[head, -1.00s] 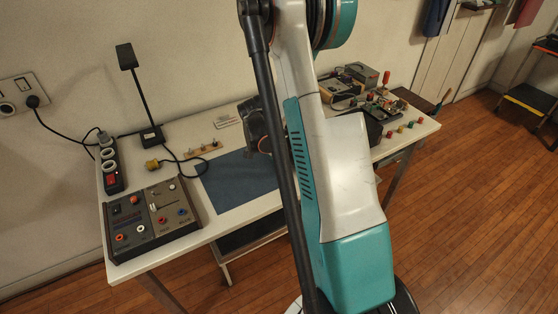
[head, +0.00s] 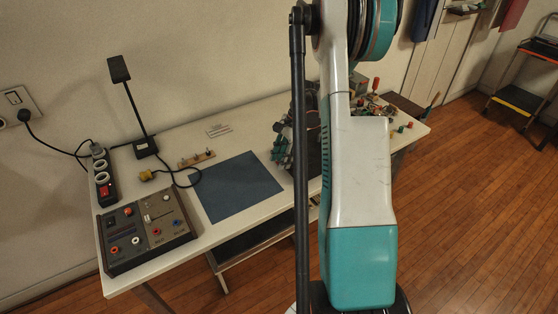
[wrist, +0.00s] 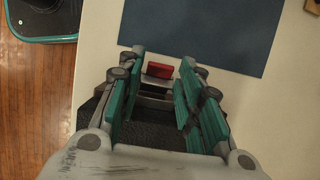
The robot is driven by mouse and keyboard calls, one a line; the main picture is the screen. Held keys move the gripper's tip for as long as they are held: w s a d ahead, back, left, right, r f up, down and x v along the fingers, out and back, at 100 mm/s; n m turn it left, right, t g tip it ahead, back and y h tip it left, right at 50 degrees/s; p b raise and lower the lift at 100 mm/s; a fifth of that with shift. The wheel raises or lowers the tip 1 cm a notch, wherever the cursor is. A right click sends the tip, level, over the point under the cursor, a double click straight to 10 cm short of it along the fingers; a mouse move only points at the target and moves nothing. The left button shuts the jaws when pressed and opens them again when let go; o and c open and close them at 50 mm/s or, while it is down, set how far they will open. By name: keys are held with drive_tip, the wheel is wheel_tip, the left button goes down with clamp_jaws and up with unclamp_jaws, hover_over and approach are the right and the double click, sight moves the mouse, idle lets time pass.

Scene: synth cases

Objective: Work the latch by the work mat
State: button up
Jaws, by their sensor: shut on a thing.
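The blue work mat (head: 235,187) lies flat on the white table; its edge also fills the top of the wrist view (wrist: 205,28). A small wooden strip with metal fittings (head: 197,160) lies behind the mat's back left edge; it looks like the latch, but its details are too small to tell. My gripper (head: 281,150) is over the table by the mat's right edge, partly hidden by my arm, and apart from the strip. In the wrist view, its teal fingers (wrist: 162,62) are shut on a small red block (wrist: 160,70).
A control box (head: 148,230) and a power strip (head: 102,175) stand at the left. A black lamp (head: 145,147) and a yellow plug (head: 147,175) with its cable are near the strip. Several small parts (head: 400,129) crowd the right end. The mat is bare.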

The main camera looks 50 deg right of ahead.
drive_tip(key=shift+d+y, duration=0.25)
drive_tip(key=shift+y, duration=0.15)
drive_tip(key=o, duration=0.9)
drive_tip(key=shift+c, duration=0.2)
drive_tip(key=shift+r, duration=0.1)
drive_tip(key=v, duration=1.2)
drive_tip(key=shift+s, duration=0.2)
